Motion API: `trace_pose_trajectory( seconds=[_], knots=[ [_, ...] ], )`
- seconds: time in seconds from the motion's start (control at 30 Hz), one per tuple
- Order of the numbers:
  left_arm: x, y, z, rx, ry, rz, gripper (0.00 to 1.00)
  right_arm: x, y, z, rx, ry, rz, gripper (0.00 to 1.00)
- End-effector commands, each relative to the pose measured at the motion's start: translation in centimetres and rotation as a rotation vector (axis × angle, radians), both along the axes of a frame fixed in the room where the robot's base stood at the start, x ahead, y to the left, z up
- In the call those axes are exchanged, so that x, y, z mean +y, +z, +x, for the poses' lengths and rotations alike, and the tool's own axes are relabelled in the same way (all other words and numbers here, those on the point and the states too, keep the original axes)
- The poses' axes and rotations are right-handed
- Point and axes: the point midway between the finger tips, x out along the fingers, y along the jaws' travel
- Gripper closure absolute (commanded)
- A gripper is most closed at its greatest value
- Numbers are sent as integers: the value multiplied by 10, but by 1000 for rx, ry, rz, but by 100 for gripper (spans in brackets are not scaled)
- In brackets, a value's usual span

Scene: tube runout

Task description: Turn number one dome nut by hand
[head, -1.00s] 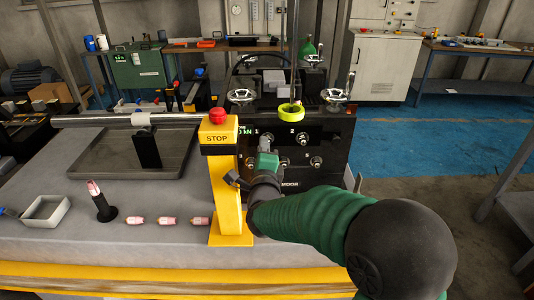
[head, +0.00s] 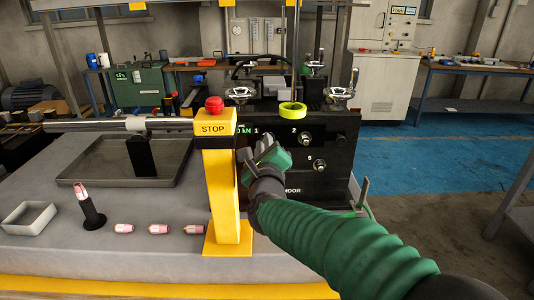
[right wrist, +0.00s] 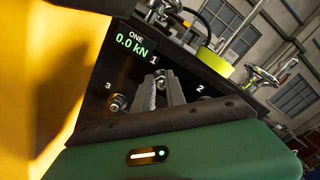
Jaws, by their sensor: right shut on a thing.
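The number one dome nut is on the black panel (head: 335,145) beside the label 1. My right gripper (head: 264,142) covers it in the head view. In the right wrist view my right gripper's two fingers (right wrist: 166,88) point at the panel just below the label 1, close together and shut on the nut, which is mostly hidden between them. The number two dome nut (head: 304,138) stands free to the right; it also shows in the right wrist view (right wrist: 207,99). The number three nut (right wrist: 117,102) is at the left there. My left gripper is not in view.
A yellow post with a red stop button (head: 214,104) stands close left of my right gripper. A green display (right wrist: 131,46) reads 0.0 kN. A yellow-green ring (head: 292,109) and chrome handwheels (head: 344,92) are on top of the machine. Several pink-tipped tubes (head: 158,229) lie on the bench.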

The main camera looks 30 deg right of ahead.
Motion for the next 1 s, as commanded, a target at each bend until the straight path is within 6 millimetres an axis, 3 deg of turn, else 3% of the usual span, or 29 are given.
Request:
trace_pose_trajectory(
  seconds=[0.07, 0.1, 0.23, 0.57, 1.0],
  knots=[
    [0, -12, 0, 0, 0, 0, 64, -1, -1, 0, -28, -1, 32, 100],
    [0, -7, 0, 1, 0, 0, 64, -1, 3, 0, -27, -1, 34, 80],
    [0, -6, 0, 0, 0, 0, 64, -1, 2, 0, -23, -1, 33, 64],
    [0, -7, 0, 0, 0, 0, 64, 1, 0, -3, -21, 0, 32, 64],
    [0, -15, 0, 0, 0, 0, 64, 28, 0, -46, -20, 2, 32, 64]
  ],
)
